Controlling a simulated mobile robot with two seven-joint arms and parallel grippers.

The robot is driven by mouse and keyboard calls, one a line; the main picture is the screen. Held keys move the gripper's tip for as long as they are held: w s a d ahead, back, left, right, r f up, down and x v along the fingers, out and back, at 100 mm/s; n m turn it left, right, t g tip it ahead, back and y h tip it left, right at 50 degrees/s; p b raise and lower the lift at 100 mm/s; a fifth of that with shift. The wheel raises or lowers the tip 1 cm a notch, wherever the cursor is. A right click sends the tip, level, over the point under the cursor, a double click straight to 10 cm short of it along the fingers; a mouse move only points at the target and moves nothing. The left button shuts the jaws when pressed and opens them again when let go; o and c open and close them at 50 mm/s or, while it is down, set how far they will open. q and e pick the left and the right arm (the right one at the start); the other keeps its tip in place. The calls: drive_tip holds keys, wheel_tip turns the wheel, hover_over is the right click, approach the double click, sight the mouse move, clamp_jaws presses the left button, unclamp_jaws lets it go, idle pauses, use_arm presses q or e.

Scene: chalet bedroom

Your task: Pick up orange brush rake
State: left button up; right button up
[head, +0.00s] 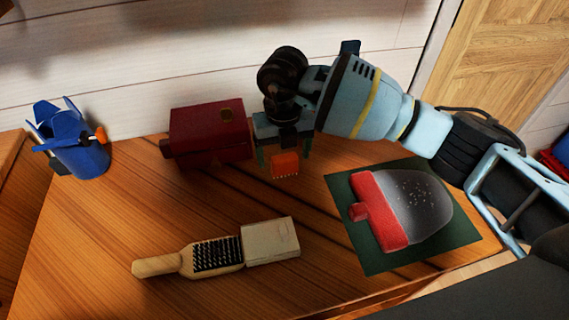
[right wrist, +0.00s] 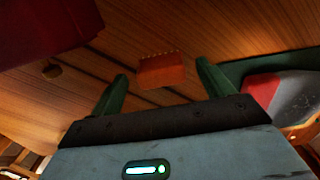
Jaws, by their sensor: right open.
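The orange brush rake (head: 285,165) is a small orange block with a toothed edge on the wooden table, right of a dark red box. My right gripper (head: 284,154) points down over it with its two green fingers apart, one to each side of it in the picture. In the right wrist view the orange brush rake (right wrist: 162,71) shows between and just beyond the open fingertips (right wrist: 162,70). The fingers do not visibly touch it. My left gripper is in neither view.
The dark red box (head: 210,133) stands close left of my right gripper. A wooden-handled brush (head: 190,260) and a pale block (head: 271,241) lie nearer. A red and grey paddle-like item (head: 400,208) lies on a green mat (head: 371,260). A blue cup (head: 82,158) stands far left.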

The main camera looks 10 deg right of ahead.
sight(284, 157)
wheel_tip(284, 157, down, 4)
drive_tip(key=shift+s+d+r, duration=0.1)
drive_tip(key=shift+s+r, duration=0.05)
drive_tip(key=c, duration=1.1)
drive_tip(key=shift+o, duration=0.2)
wheel_tip(284, 157, up, 10)
drive_tip(key=shift+r, duration=0.1)
